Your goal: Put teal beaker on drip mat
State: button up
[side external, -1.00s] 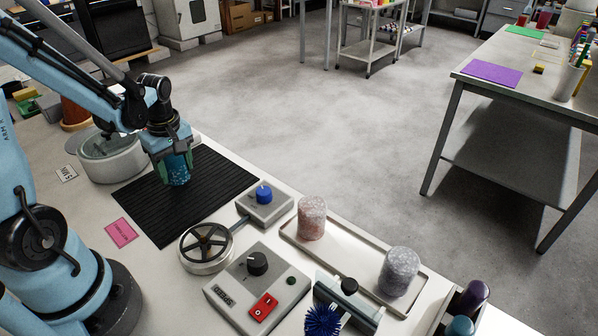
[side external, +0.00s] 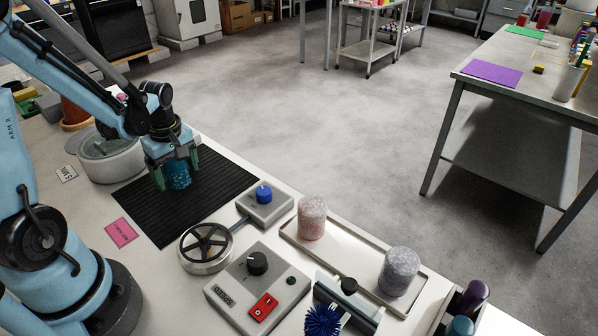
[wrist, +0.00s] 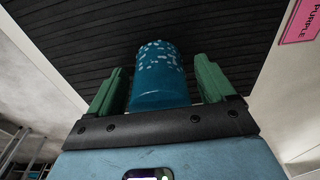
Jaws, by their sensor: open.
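The teal beaker (side external: 178,176), speckled with pale flecks, stands on the black ribbed drip mat (side external: 215,183), near the mat's upper middle in the side view. My gripper (side external: 176,175) is above and around it, with its green fingers spread on either side. In the wrist view, the beaker (wrist: 158,76) sits between the two green fingers (wrist: 160,88), with a gap showing on each side. The ribbed mat (wrist: 60,30) fills the background behind it. The beaker appears upright; its upper part is partly hidden by my gripper in the side view.
A round grey pot (side external: 112,155) stands left of the mat. A blue-knob box (side external: 265,203), a handwheel (side external: 206,247) and a control box (side external: 257,285) lie to the right and front. A tray (side external: 345,262) holds two speckled beakers. A pink label (side external: 121,232) lies near the mat.

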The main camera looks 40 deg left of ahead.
aim_at(174, 160)
jog(key=shift+r, duration=0.1)
jog(key=r, duration=0.8)
jog(key=d+r, duration=0.1)
jog(key=r, duration=0.2)
jog(key=shift+d+r, duration=0.1)
jog(key=shift+r, duration=0.3)
jog(key=shift+d+r, duration=0.15)
jog(key=shift+d, duration=0.1)
jog(key=w+d+m+t+h, duration=0.1)
jog(key=d+m+t, duration=0.6)
jog(key=d+m, duration=0.7)
jog(key=m, duration=0.4)
jog(key=shift+d+r, duration=0.3)
jog(key=shift+d, duration=0.1)
